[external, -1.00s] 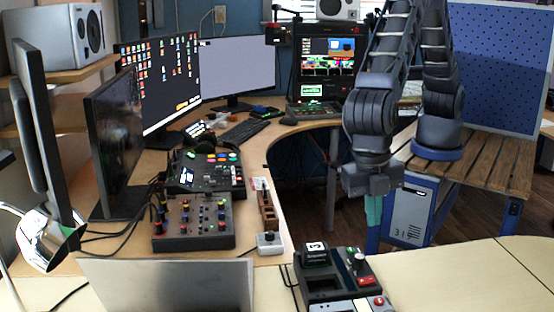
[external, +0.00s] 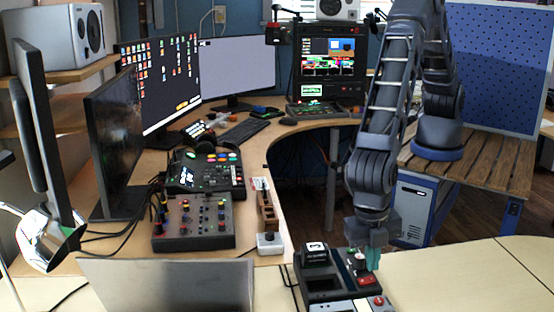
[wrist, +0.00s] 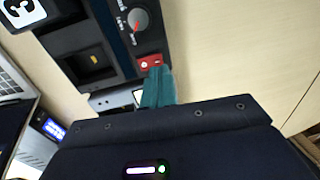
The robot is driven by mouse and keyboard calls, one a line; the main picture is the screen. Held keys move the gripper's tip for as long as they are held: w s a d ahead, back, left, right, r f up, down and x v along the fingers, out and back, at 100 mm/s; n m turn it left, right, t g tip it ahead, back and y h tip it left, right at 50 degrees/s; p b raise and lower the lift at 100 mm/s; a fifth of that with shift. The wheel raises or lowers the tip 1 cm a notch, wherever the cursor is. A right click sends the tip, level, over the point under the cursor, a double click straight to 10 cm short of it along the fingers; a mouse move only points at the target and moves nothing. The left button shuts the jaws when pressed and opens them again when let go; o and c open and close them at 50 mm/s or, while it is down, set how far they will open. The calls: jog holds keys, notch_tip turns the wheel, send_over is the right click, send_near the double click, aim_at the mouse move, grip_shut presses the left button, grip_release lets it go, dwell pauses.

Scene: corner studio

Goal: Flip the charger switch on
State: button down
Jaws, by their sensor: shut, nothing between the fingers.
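The charger (external: 322,284) is a dark box on the pale front table, with an open bay and a block marked 3 (external: 315,252) at its back left. In the wrist view the charger (wrist: 108,38) shows a round dial (wrist: 138,20) with a red pointer and a small red switch (wrist: 150,62) near its edge. My gripper (external: 373,260) is over the right side of the charger, pointing down. In the wrist view its teal fingers (wrist: 158,84) are together and empty, with the tips right by the red switch, partly covering it. I cannot tell whether they touch.
A grey box with a red button (external: 379,301) stands against the charger's front. A laptop (external: 170,284), a mixer (external: 194,222) and a small grey box with a knob (external: 269,242) are to the left. The table to the right (external: 470,275) is clear.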

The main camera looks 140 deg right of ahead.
jog(key=shift+s+a+f, duration=0.1)
jog(key=shift+a+f, duration=0.05)
jog(key=shift+f, duration=1.05)
jog(key=shift+s+f, duration=0.1)
jog(key=shift+f, duration=0.15)
jog(key=shift+w+d+r, duration=0.2)
jog(key=shift+w+d, duration=0.3)
jog(key=shift+w, duration=0.05)
jog(key=shift+r, duration=0.1)
notch_tip(320, 180, up, 14)
jog(key=w+d, duration=0.1)
